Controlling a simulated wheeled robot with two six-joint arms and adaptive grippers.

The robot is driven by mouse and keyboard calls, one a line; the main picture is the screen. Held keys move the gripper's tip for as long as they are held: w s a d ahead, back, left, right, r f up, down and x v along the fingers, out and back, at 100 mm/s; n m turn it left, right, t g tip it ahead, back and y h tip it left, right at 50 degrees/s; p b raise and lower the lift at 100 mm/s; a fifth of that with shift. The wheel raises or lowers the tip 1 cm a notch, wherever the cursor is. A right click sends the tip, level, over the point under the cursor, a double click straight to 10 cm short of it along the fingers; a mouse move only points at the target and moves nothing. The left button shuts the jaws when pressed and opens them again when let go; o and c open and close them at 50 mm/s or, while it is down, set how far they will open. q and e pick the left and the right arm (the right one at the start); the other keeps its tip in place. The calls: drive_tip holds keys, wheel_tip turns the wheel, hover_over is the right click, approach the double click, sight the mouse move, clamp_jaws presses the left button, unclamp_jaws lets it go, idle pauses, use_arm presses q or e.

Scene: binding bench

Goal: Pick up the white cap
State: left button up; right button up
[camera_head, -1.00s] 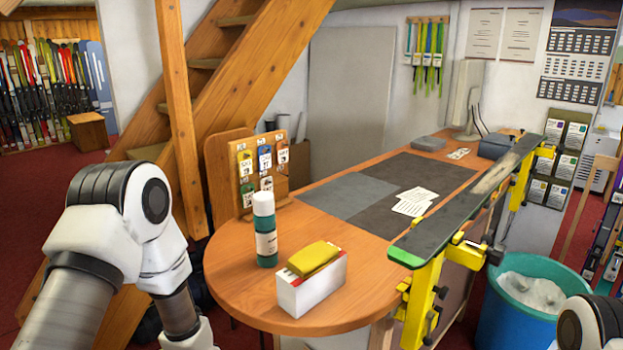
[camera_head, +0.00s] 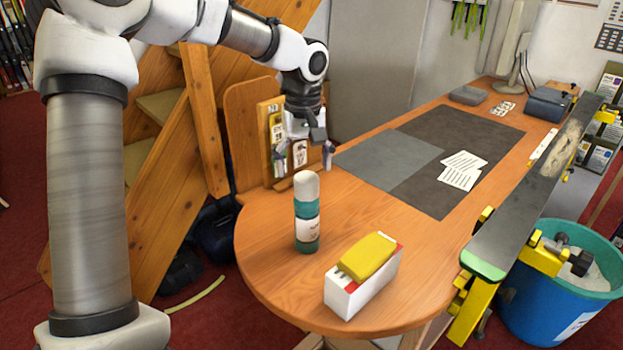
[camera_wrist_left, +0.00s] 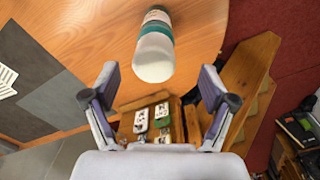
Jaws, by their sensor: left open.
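The white cap (camera_head: 306,185) sits on top of an upright green bottle with a white label (camera_head: 307,230) near the rounded end of the bench. The cap also shows in the left wrist view (camera_wrist_left: 154,56), beyond the fingers and between their lines, with the bottle (camera_wrist_left: 158,20) behind it. My left gripper (camera_head: 305,165) is above and behind the bottle in the head view, in front of the wooden card board. It is open and empty, its two fingers (camera_wrist_left: 160,88) spread wide and apart from the cap. My right gripper is not in view.
A white box with a yellow block on top (camera_head: 364,275) stands right of the bottle. A wooden board with cards (camera_head: 275,140) stands close behind my left gripper. A ski (camera_head: 530,190) lies in yellow clamps along the right edge. Grey mats (camera_head: 440,160) cover the bench middle.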

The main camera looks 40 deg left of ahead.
sight(307, 178)
use_arm(q)
drive_tip(key=shift+s+d+f+p, duration=0.15)
drive_tip(key=shift+f+p, duration=0.2)
drive_tip(key=shift+f, duration=0.35)
drive_tip(key=f, duration=0.1)
drive_tip(key=w+f, duration=0.1)
drive_tip(key=f, duration=0.1)
drive_tip(key=shift+w+a+f, duration=0.2)
drive_tip(key=shift+w+a, duration=0.2)
drive_tip(key=shift+w+a+f, duration=0.15)
drive_tip(key=shift+w+f, duration=0.05)
drive_tip(key=shift+s, duration=0.1)
drive_tip(key=shift+s+d+r, duration=0.4)
drive_tip(key=shift+s, duration=0.1)
drive_tip(key=c, duration=0.9)
drive_tip(key=shift+o, duration=0.3)
drive_tip(key=shift+w+a+f, duration=0.15)
drive_tip(key=shift+w, duration=0.1)
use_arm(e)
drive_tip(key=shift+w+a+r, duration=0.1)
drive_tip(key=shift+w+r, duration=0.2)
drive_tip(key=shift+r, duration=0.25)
use_arm(q)
drive_tip(key=shift+s, duration=0.1)
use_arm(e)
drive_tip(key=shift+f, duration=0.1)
